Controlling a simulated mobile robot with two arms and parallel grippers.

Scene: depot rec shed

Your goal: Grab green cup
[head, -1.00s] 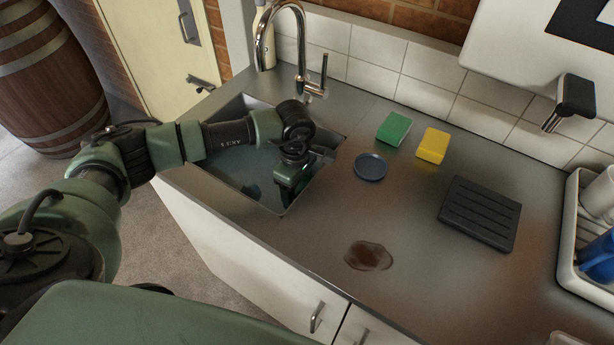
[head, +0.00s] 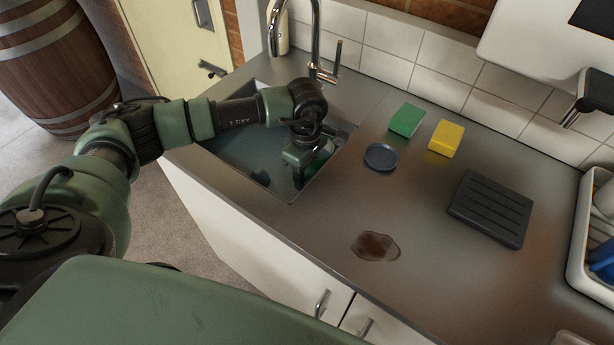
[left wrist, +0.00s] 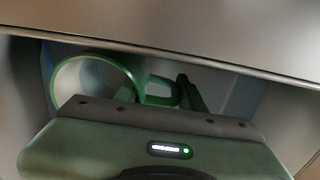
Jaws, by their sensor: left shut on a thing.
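The green cup (left wrist: 97,82) shows in the left wrist view as a round green rim with a pale inside and a green handle to its right. It is down in the sink (head: 228,178). My left gripper (head: 300,172) reaches down into the sink near its right wall and is shut on the cup, apparently at the handle (left wrist: 160,90). In the head view the gripper hides most of the cup; only a bit of green shows beside the fingers. My right gripper is not in view.
A chrome tap (head: 316,40) stands behind the sink. On the counter are a green sponge (head: 406,119), a yellow sponge (head: 446,137), a blue round dish (head: 381,157), a black ribbed mat (head: 490,207) and a brown puddle (head: 375,246). A white rack (head: 578,240) stands at right.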

